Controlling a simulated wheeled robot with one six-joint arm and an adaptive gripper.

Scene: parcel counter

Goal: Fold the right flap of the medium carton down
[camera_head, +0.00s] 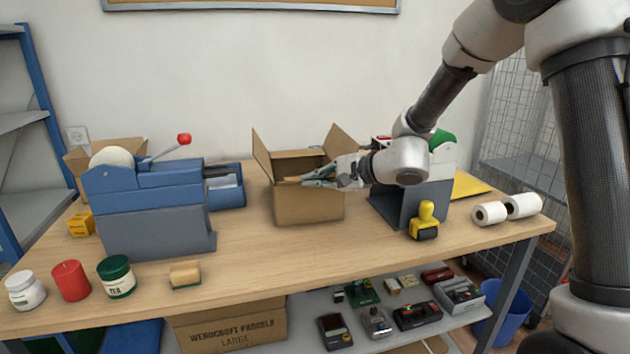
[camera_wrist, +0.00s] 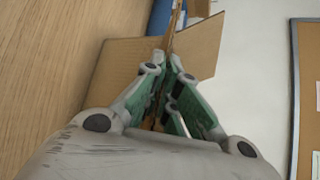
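The medium carton (camera_head: 308,207) stands on the counter with its top open. Its left flap (camera_head: 262,156) stands up and leans outward. Its right flap (camera_head: 346,143) also stands up, tilted outward. My gripper (camera_head: 304,181) is at the carton's top rim, in front of the right flap, pointing left. In the wrist view my gripper's fingertips (camera_wrist: 167,60) are close together beside the carton's cardboard (camera_wrist: 120,65). A thin cardboard edge runs past the tips. I see no clear grip on it. The fingers partly hide the rim.
A grey device (camera_head: 395,207) and a yellow stamp (camera_head: 425,220) stand right of the carton. White rolls (camera_head: 489,213) lie farther right. The counter in front of the carton is clear.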

